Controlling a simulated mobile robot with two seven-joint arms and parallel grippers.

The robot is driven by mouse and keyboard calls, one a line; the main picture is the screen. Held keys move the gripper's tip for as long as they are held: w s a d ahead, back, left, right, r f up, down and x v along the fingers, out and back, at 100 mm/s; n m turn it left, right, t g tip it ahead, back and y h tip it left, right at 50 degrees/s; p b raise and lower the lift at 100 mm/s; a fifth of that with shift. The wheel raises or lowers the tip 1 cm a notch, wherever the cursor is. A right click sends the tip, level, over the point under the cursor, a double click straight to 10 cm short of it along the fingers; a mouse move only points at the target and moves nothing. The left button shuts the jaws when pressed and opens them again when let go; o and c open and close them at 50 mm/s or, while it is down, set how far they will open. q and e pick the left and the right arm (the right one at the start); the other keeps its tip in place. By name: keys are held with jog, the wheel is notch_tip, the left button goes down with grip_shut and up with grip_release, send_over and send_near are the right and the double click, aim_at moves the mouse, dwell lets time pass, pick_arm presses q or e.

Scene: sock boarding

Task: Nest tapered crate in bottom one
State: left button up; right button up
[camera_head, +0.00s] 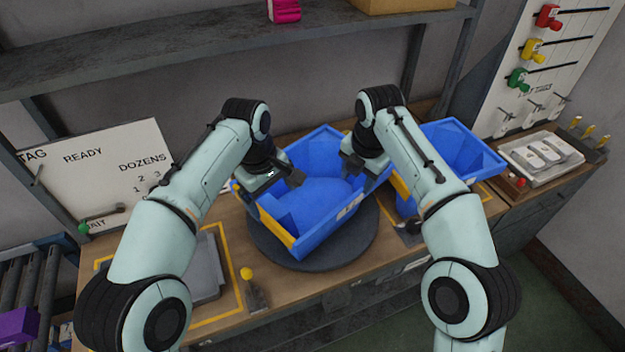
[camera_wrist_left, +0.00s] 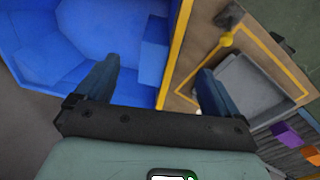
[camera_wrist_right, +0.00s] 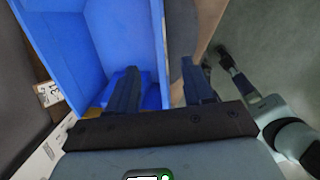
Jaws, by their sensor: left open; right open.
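A blue crate (camera_head: 300,240) with a yellow edge strip sits on a dark round turntable (camera_head: 265,250) in the middle of the bench. A second blue crate (camera_head: 465,150) stands to its right. My left gripper (camera_head: 275,178) is open at the middle crate's left side; in the left wrist view its fingers lie on either side of the yellow-edged rim (camera_wrist_left: 176,50). My right gripper (camera_head: 362,165) is open at that crate's right side; in the right wrist view a blue wall (camera_wrist_right: 158,45) runs between its fingers. Whether either gripper touches the crate, I cannot tell.
A grey tray (camera_head: 208,265) lies inside a yellow outline at the left of the bench. A white panel (camera_head: 95,170) leans at the back left. A pale device (camera_head: 540,153) sits at the right end. A shelf (camera_head: 200,45) spans above the back.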

aim_at(281, 221)
pick_arm(q)
jog(key=shift+s, duration=0.3)
jog(key=shift+w+f, duration=0.15)
jog(key=shift+f, duration=0.35)
jog(key=f, duration=0.4)
jog(key=w+f, duration=0.1)
jog(key=f, duration=0.3)
jog(key=d+f, duration=0.1)
jog(key=f, duration=0.3)
jog(key=shift+w+d+f, duration=0.1)
jog(key=shift+w+f, duration=0.05)
pick_arm(e)
jog(key=f, duration=0.4)
jog(key=w+f, duration=0.1)
jog(key=f, duration=0.4)
jog(key=w+f, duration=0.1)
jog(key=f, duration=0.3)
jog(key=shift+a+f, duration=0.15)
jog(key=shift+a, duration=0.1)
pick_arm(q)
jog(key=c, duration=1.1)
pick_arm(e)
grip_shut()
pick_arm(q)
jog(key=c, duration=0.5)
